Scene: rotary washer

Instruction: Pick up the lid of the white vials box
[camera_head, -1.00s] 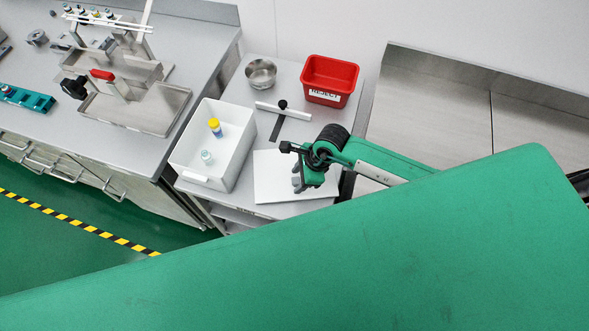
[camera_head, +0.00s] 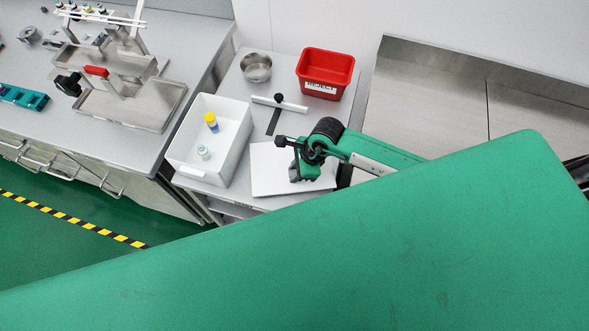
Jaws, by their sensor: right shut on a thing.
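The white open box (camera_head: 177,160) stands on the grey table left of its lid, with a yellow-capped vial (camera_head: 211,122) and a pale vial (camera_head: 203,153) inside. The lid (camera_head: 268,172) is a flat white panel beside the box. My right gripper (camera_head: 294,176) comes in from the right over the lid and is shut on it. The fingertips are small and dark, so their exact contact with the lid is hard to see. Whether the lid is clear of the table cannot be told. My left gripper is not in view.
A T-shaped piece with a black knob (camera_head: 272,125), a metal bowl (camera_head: 257,68) and a red bin (camera_head: 326,73) stand behind the lid. A bench with steel trays (camera_head: 150,108) is at the left. A large green surface fills the foreground.

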